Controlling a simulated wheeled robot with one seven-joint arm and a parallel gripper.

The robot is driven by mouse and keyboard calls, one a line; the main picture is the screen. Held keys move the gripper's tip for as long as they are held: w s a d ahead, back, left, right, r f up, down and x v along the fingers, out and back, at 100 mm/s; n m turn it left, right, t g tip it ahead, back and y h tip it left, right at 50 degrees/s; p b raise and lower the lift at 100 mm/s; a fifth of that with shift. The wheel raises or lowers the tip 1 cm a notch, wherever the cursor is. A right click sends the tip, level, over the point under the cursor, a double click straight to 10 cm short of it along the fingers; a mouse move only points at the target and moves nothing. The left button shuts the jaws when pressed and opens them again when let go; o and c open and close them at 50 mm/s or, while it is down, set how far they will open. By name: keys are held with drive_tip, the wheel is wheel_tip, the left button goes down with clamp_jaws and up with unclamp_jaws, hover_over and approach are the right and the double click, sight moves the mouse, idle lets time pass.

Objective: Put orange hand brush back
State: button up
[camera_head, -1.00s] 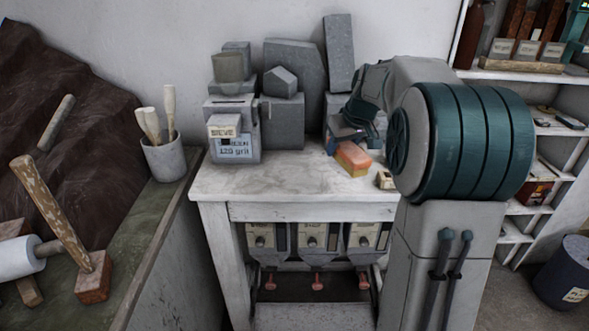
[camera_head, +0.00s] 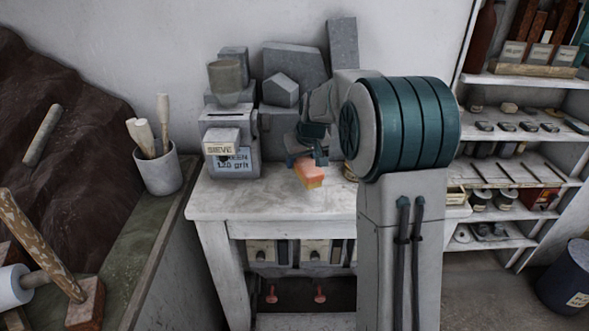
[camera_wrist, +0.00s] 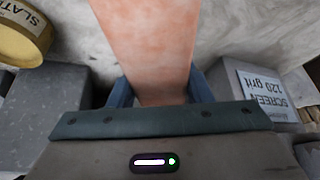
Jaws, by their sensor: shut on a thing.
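The orange hand brush (camera_head: 309,175) is a block with an orange-pink body and a yellowish lower edge. My gripper (camera_head: 306,160) is shut on it, over the white worktable (camera_head: 235,200). I cannot tell from the head view whether the brush touches the tabletop. In the wrist view the brush (camera_wrist: 145,40) reaches up out of the frame from between the two blue fingers of my gripper (camera_wrist: 160,88). My arm hides the right part of the table.
A sieve box labelled "SCREEN 120 grit" (camera_head: 231,150) stands at the table's left. Grey stone blocks (camera_head: 295,65) line the back wall. A shelf unit (camera_head: 510,150) with small tools stands at right, a dark bin (camera_head: 568,280) below. The table's front left is clear.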

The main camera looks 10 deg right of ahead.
sight(295, 183)
drive_tip(key=shift+w+a+f, duration=0.3)
drive_tip(key=shift+a+f, duration=0.15)
drive_tip(key=shift+a, duration=0.25)
drive_tip(key=shift+f+p, duration=0.6)
drive_tip(key=shift+f, duration=1.4)
drive_tip(key=shift+f, duration=0.2)
drive_tip(key=o, duration=1.3)
drive_tip(key=shift+r, duration=0.1)
